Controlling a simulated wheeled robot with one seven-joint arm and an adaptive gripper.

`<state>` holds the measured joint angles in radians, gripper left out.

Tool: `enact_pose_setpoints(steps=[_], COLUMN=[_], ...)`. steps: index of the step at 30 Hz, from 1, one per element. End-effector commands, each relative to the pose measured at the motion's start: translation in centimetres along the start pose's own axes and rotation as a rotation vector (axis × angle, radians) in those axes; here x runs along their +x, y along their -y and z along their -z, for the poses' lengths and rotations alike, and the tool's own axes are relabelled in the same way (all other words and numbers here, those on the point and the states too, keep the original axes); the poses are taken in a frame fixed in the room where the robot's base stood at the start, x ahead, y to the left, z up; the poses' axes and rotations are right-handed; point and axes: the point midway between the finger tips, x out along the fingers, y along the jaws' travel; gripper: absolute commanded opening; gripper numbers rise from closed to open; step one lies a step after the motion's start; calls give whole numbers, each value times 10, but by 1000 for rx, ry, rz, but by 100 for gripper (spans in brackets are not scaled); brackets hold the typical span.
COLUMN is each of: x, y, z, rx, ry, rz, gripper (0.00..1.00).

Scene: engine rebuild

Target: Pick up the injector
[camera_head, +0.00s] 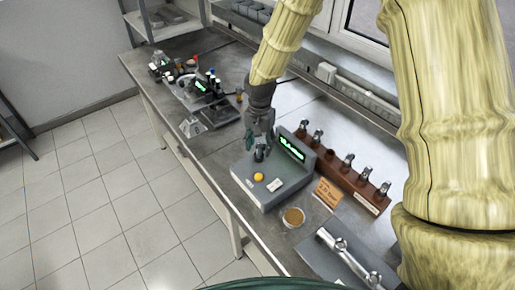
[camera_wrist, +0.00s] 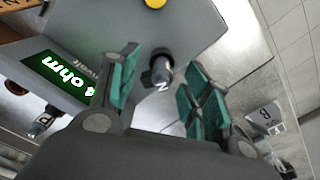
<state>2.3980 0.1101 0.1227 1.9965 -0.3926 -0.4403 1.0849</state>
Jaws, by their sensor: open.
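A small dark metal injector (camera_wrist: 161,72) stands on the grey tester box (camera_head: 270,191), with a pale mark on its side. In the wrist view it shows in the gap between my two green-padded fingers, with clear space on both sides. My gripper (camera_wrist: 163,85) is open and empty. In the head view my gripper (camera_head: 260,141) points down over the tester, and the injector (camera_head: 260,153) is partly hidden by the fingers. More injectors (camera_head: 347,163) stand in a brown rack (camera_head: 337,181) behind the tester.
The tester has a lit green display (camera_head: 291,146) and a yellow button (camera_head: 258,177). A round dish (camera_head: 293,217), a cardboard sign (camera_head: 328,192) and a metal rail part (camera_head: 345,255) lie to the right. Tools and fixtures (camera_head: 196,88) crowd the bench's far left.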

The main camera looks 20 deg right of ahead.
Motion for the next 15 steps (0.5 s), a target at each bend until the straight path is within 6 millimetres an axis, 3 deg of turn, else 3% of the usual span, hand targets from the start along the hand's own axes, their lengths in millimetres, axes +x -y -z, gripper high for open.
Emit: enact_pose_setpoints(steps=[13, 15], x=[11, 11], y=[0, 0], z=[0, 0], rx=[0, -1], ry=[-1, -1], rz=[1, 1], gripper=[48, 37])
